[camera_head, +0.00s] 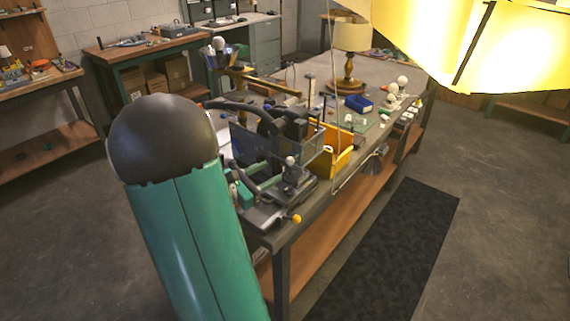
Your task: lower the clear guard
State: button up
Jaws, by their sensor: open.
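A dark bench machine (297,172) stands at the near end of the long workbench. A flat grey-blue panel (243,146) stands upright on its left side. A small yellow knob (296,218) shows at the machine's front edge. My own green arm link with its dark round joint fills the left foreground and hides part of the bench's near end. I cannot make out my gripper in this view.
A glowing yellow shade (475,45) hangs at upper right. Floor with a dark mat (395,250) is clear.

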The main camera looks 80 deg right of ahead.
aim_at(292, 145)
jog(key=x, duration=0.7)
jog(key=shift+d, duration=0.1)
jog(key=shift+f, duration=0.1)
grip_shut()
